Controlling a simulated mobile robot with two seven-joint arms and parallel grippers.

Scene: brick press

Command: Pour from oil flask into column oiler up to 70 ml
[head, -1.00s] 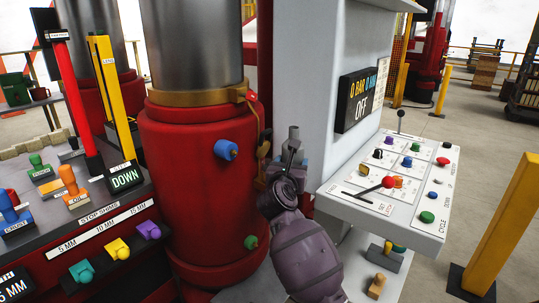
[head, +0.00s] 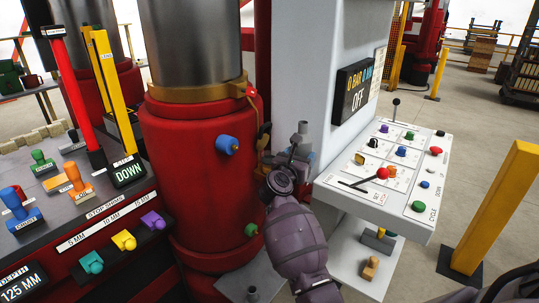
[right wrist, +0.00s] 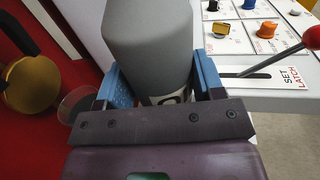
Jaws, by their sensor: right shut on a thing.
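My right gripper (head: 292,158) is shut on a grey flask, whose grey top (head: 302,128) shows above the fingers, between the red column and the control panel. In the right wrist view the grey flask (right wrist: 148,40) stands between the blue fingers (right wrist: 155,90), with a pale label low on its body partly hidden by the gripper. A clear round cup (right wrist: 80,103) shows just left of the fingers, close to the red column; it may be the column oiler. Its level and scale cannot be read. The flask's mouth is not clearly visible. My left gripper is not in view.
The red column (head: 190,190) stands left of the gripper, with a blue knob (head: 227,144) and green knob (head: 251,230). The control panel (head: 400,165), with a red-balled lever (head: 382,173), is close on the right. A yellow post (head: 497,205) stands farther right.

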